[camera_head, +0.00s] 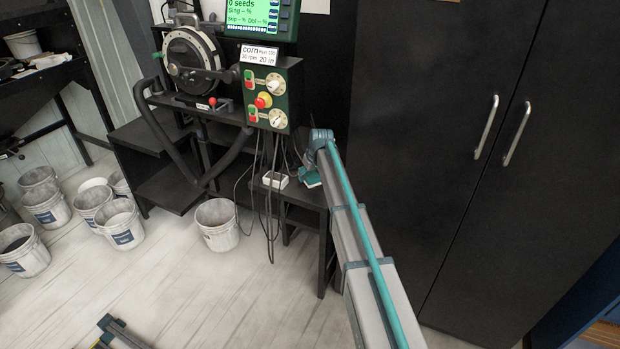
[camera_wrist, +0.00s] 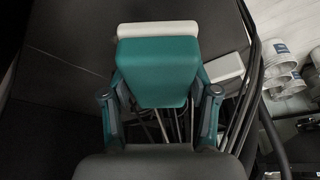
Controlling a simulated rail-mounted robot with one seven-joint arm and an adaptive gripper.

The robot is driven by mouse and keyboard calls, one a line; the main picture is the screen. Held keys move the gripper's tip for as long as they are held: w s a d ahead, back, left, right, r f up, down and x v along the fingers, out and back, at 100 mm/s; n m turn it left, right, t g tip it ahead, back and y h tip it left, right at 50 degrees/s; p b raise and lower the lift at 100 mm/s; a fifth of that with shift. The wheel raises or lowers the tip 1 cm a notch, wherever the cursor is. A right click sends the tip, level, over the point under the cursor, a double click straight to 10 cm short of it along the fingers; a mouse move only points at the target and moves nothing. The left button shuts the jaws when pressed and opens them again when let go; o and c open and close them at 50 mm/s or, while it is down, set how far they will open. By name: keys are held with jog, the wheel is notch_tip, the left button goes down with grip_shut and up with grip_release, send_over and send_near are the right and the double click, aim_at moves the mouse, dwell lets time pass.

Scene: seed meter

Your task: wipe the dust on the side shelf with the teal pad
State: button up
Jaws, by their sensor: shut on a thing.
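The teal pad (camera_head: 311,179) is at the far end of my arm, over the small black side shelf (camera_head: 304,198) beside the seed meter stand. In the wrist view the teal pad (camera_wrist: 158,72) has a cream strip along its far edge. My gripper (camera_wrist: 160,95) is shut on it, one finger on each side. In the head view my gripper (camera_head: 314,165) is mostly hidden behind my own arm. Whether the pad touches the shelf top is unclear. I cannot make out dust on the shelf.
A small white box (camera_head: 275,180) sits left of the pad, with dark cables (camera_head: 270,215) hanging nearby. The control box (camera_head: 272,95) stands above. A tall black cabinet (camera_head: 430,130) is close on the right. Several white buckets (camera_head: 217,225) stand on the floor to the left.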

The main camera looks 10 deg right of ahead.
jog(key=shift+r+p, duration=0.9)
jog(key=shift+r, duration=1.15)
